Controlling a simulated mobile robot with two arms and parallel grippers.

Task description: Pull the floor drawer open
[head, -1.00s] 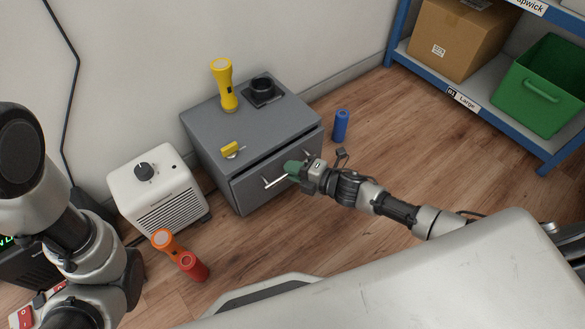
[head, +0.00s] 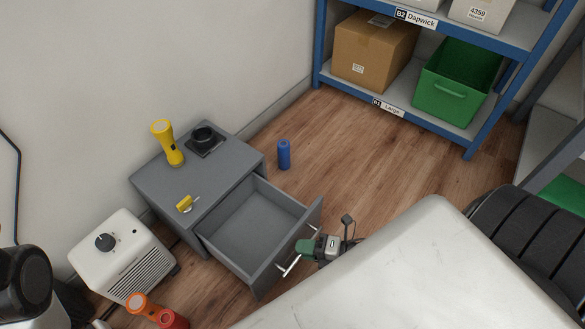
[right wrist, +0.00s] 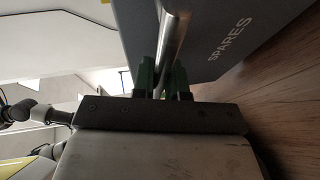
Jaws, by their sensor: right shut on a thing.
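The grey floor drawer (head: 243,228) is pulled well out of its low grey cabinet (head: 168,190), and its inside looks empty. Its bar handle (head: 289,266) is on the drawer front. My right gripper (head: 303,250) is at the handle, with its green fingers around the bar. In the right wrist view the green fingers (right wrist: 163,78) are shut on the metal bar (right wrist: 174,40), beside the drawer front (right wrist: 215,35) lettered SPARES. My left gripper is not in view.
On the cabinet are a yellow flashlight (head: 167,142), a black ring-shaped holder (head: 204,139) and a small yellow item (head: 186,203). A blue cylinder (head: 284,154) stands behind on the floor. A white heater (head: 122,257) and an orange-and-red flashlight (head: 157,311) are left. A shelf (head: 400,108) stands at the back.

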